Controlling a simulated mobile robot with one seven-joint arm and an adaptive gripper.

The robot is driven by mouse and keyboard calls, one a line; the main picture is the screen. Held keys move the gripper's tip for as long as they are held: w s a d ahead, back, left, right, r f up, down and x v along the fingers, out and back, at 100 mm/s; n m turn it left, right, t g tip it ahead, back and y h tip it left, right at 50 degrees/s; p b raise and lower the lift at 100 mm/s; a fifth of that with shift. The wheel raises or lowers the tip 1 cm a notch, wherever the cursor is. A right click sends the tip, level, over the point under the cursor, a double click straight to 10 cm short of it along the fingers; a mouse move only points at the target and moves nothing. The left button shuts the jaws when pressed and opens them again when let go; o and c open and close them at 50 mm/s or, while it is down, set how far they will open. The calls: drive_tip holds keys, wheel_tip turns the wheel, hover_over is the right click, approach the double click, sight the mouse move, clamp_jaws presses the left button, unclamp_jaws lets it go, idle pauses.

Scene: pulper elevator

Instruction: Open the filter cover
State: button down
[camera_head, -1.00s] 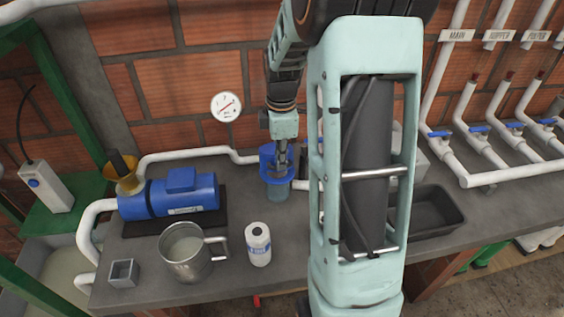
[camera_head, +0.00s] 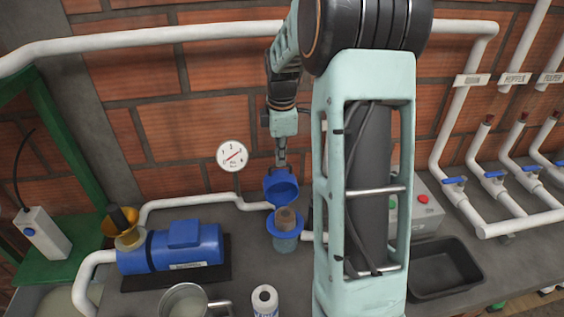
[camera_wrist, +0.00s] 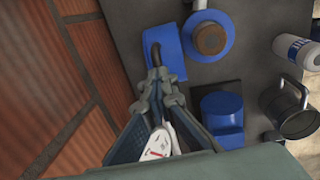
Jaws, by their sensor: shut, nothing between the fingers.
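The blue filter cover (camera_head: 281,187) is swung up and stands tilted behind the filter housing (camera_head: 287,244). The housing is open, with a blue rim and a brown filter cartridge (camera_head: 287,217) showing inside. My gripper (camera_head: 281,165) is shut and empty, just above the raised cover's upper edge. In the wrist view, the gripper fingertips (camera_wrist: 158,74) are together at the near edge of the cover (camera_wrist: 170,50). A dark curved piece lies on the cover by the tips. I cannot tell whether the tips touch it. The open housing with its brown cartridge (camera_wrist: 210,38) is beside the cover.
A blue pump (camera_head: 170,248), metal mug (camera_head: 185,301) and white bottle (camera_head: 265,302) stand on the counter. A black tray (camera_head: 445,270) and blue-handled valves (camera_head: 493,175) are to the right. The brick wall is close behind.

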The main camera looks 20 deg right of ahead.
drive_tip(key=shift+w+d+f, duration=0.3)
drive_tip(key=shift+w+f, duration=0.6)
drive_tip(key=shift+w+d+f, duration=0.3)
drive_tip(key=shift+w+f, duration=0.55)
drive_tip(key=shift+w, duration=0.05)
drive_tip(key=c, duration=2.4)
unclamp_jaws()
drive_tip(key=shift+w, duration=0.1)
drive_tip(key=shift+o, duration=0.4)
drive_tip(key=shift+w+d+f+g, duration=0.15)
drive_tip(key=shift+w+f+g, duration=0.15)
drive_tip(key=shift+w+f, duration=0.15)
drive_tip(key=shift+w+r, duration=0.3)
drive_tip(key=shift+r, duration=0.05)
drive_tip(key=shift+w+d+p, duration=0.1)
drive_tip(key=shift+p, duration=0.25)
